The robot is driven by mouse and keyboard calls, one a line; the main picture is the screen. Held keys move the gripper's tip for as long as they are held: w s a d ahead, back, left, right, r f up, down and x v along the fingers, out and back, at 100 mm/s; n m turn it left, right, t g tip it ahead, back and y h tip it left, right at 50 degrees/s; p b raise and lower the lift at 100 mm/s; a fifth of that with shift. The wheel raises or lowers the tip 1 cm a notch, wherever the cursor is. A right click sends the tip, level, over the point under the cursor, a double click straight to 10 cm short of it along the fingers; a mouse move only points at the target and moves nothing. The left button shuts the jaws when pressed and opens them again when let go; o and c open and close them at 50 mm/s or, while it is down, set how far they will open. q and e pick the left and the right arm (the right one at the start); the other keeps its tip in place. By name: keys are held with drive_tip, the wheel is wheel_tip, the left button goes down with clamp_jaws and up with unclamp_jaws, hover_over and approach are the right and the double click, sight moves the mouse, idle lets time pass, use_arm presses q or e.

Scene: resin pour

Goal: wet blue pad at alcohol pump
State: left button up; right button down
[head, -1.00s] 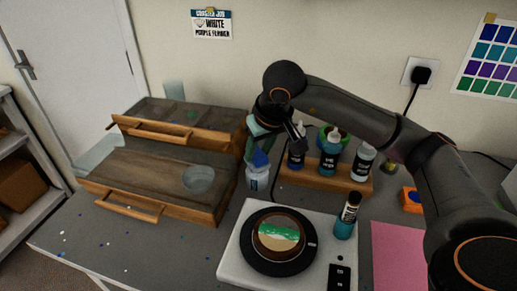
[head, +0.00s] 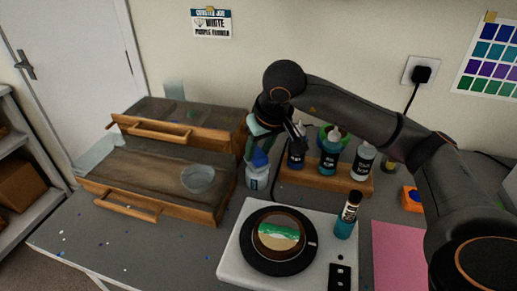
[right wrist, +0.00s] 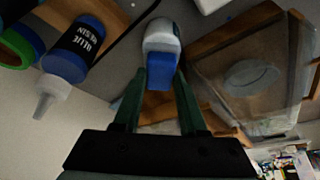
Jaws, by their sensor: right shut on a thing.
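The blue pad (head: 259,158) is between the fingertips of my right gripper (right wrist: 160,80), which is shut on it. In the right wrist view the pad (right wrist: 172,73) lies at the near end of the white alcohol pump bottle (right wrist: 161,36). In the head view the alcohol pump (head: 257,177) stands upright beside the wooden drawer unit, directly under the pad. The pad appears to touch the pump top, which it hides; I cannot tell how firmly, or whether the pad is wet. My left gripper is not in view.
Resin bottles stand in a wooden rack (head: 345,184) right of the pump. A white scale (head: 238,262) with a black turntable (head: 262,262) is in front. A pink sheet (head: 398,250) lies right.

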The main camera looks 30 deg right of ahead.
sight(258, 155)
idle(0.3)
drive_tip(key=shift+r+p, duration=2.65)
drive_tip(key=shift+r, duration=0.85)
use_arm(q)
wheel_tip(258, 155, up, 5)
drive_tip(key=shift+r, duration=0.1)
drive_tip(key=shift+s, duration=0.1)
use_arm(e)
drive_tip(key=shift+s+f, duration=0.1)
